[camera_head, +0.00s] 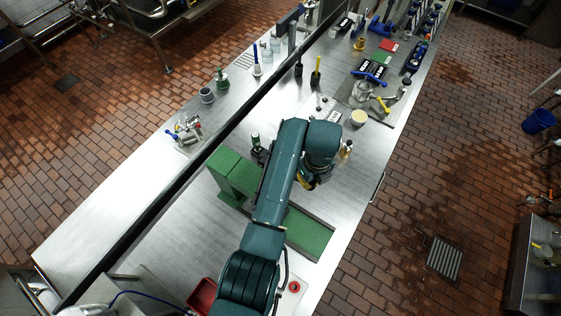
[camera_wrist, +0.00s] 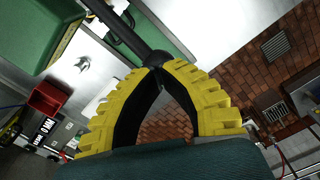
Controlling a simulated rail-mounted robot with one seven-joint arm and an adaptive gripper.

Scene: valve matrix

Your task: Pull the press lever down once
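The green press (camera_head: 236,172) stands on the steel bench, with its flat green base (camera_head: 308,233) partly hidden under my arm. In the wrist view its green body (camera_wrist: 40,30) fills the upper left. The press lever (camera_wrist: 125,32) is a dark rod running down from the top left to a dark rounded end. My gripper (camera_wrist: 156,68) has yellow ribbed fingers with black inner pads. Their tips meet at the lever's end and appear shut on it. In the head view my arm hides most of the gripper, with a bit of yellow (camera_head: 305,183) showing, and hides the lever.
A red bin (camera_head: 201,297) and a red button (camera_head: 294,287) are near the front of the bench. Bottles, valves and tools stand farther back, including a small brass-coloured bottle (camera_head: 346,149) right of my arm. A dark rail (camera_head: 205,155) runs along the bench.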

